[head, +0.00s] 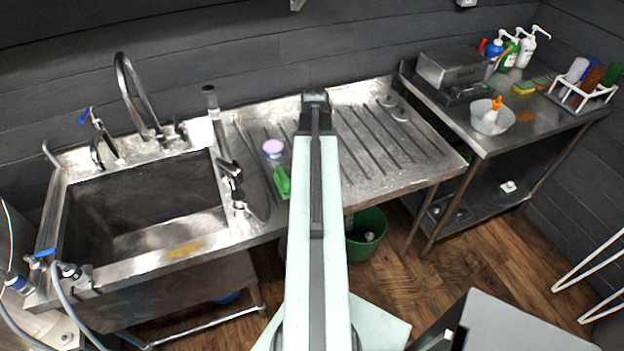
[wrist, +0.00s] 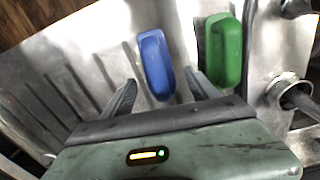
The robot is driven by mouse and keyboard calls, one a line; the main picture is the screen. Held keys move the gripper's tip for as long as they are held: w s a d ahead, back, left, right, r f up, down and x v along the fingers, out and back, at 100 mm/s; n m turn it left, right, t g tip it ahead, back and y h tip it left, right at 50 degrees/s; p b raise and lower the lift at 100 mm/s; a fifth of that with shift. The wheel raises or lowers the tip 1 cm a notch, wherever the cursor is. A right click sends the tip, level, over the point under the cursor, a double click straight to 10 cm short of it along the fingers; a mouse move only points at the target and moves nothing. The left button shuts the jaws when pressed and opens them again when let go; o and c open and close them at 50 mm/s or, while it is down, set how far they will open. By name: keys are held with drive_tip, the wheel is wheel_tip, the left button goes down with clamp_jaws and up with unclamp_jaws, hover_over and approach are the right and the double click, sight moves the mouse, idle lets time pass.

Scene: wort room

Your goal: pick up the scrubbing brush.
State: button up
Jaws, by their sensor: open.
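In the wrist view a blue oblong block with a rounded top (wrist: 155,62), like the back of a scrubbing brush, lies on the steel drainer. A similar green one (wrist: 222,50) lies to its right. No bristles show, so I cannot tell for certain which is the scrubbing brush. My gripper (wrist: 160,77) is open, with the near end of the blue block between its fingertips; contact is not clear. In the head view the green block (head: 283,182) lies left of my arm. The blue one and my gripper are hidden there.
A deep steel sink (head: 145,215) with taps is left of the ribbed drainer (head: 375,150). A pink-topped item (head: 273,148) stands near the green block. A side table (head: 475,135) at right holds a bowl (head: 491,117) and bottles. A green bucket (head: 367,235) stands below.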

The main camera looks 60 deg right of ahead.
drive_tip(key=shift+w+f, duration=0.1)
drive_tip(key=shift+f, duration=0.05)
drive_tip(key=f+b, duration=0.5)
drive_tip(key=shift+s+f, duration=0.2)
drive_tip(key=shift+s, duration=0.15)
drive_tip(key=shift+r, duration=0.2)
drive_tip(key=shift+c, duration=0.6)
drive_tip(key=c, duration=1.3)
wheel_tip(320, 180, up, 10)
drive_tip(key=p, duration=1)
drive_tip(key=shift+r, duration=0.15)
drive_tip(key=shift+c, duration=0.2)
